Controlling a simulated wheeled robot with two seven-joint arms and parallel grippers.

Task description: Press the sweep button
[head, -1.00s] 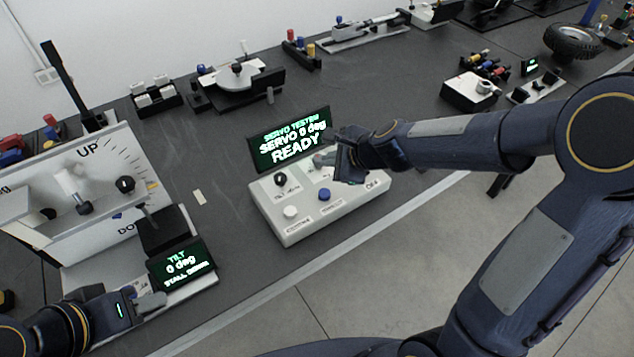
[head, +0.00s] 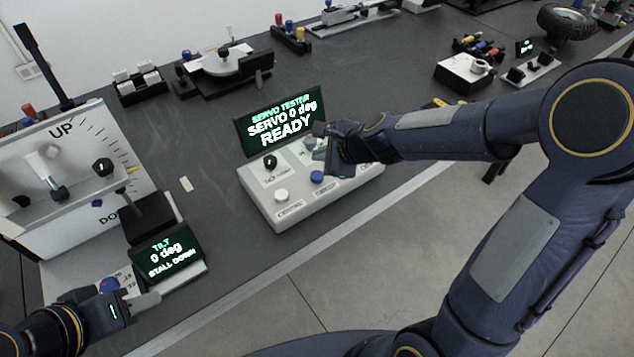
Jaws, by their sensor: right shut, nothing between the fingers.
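The servo tester (head: 345,199) is a white box on the bench, with a screen (head: 283,122) behind it reading "SERVO 0 deg READY". Its top has a black knob (head: 269,163), a white button (head: 281,195) and a blue button (head: 317,177). The small labels are too blurred to read, so I cannot tell which button is sweep. My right gripper (head: 318,143) is shut and empty over the back right of the box, just behind the blue button. It hides part of the panel. My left gripper (head: 148,303) is at lower left, away from the tester; its jaw opening is unclear.
A tilt rig (head: 85,150) with an "UP" panel and a "TILT 0 deg" screen (head: 166,249) stands at left, close to my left gripper. Other devices line the back of the bench.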

